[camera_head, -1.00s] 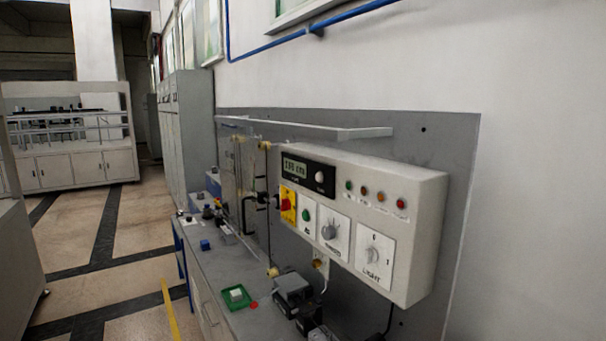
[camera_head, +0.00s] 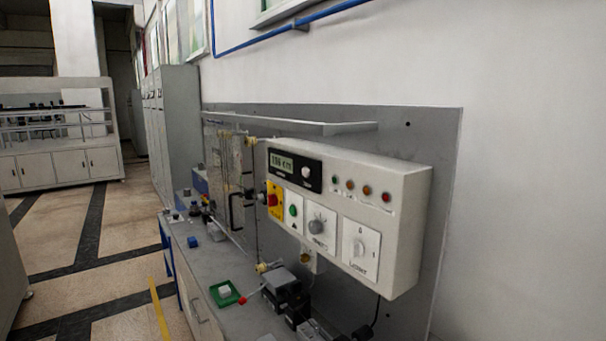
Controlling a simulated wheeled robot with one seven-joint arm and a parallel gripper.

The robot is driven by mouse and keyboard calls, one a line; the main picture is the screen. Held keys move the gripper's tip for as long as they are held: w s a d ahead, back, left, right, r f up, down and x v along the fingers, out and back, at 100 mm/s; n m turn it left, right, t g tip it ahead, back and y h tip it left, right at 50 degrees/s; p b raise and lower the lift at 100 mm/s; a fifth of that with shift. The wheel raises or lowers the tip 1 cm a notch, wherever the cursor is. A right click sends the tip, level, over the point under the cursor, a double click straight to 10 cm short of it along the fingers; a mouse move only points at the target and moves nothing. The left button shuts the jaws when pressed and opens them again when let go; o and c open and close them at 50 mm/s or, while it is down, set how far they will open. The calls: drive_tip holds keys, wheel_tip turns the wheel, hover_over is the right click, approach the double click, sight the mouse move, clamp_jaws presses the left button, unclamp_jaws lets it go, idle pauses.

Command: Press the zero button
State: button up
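A white control box (camera_head: 408,207) is mounted on the grey back panel. On its upper left sits a black display unit (camera_head: 314,183) with a small lit readout (camera_head: 281,163), whose digits are too blurred to read surely. My gripper is not in view.
Below the display are a red switch on yellow (camera_head: 272,199), a green button (camera_head: 293,210) and two knobs (camera_head: 317,226) (camera_head: 359,247). The bench (camera_head: 205,262) holds a green tray (camera_head: 224,293) and dark devices (camera_head: 285,290). Floor at left is open.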

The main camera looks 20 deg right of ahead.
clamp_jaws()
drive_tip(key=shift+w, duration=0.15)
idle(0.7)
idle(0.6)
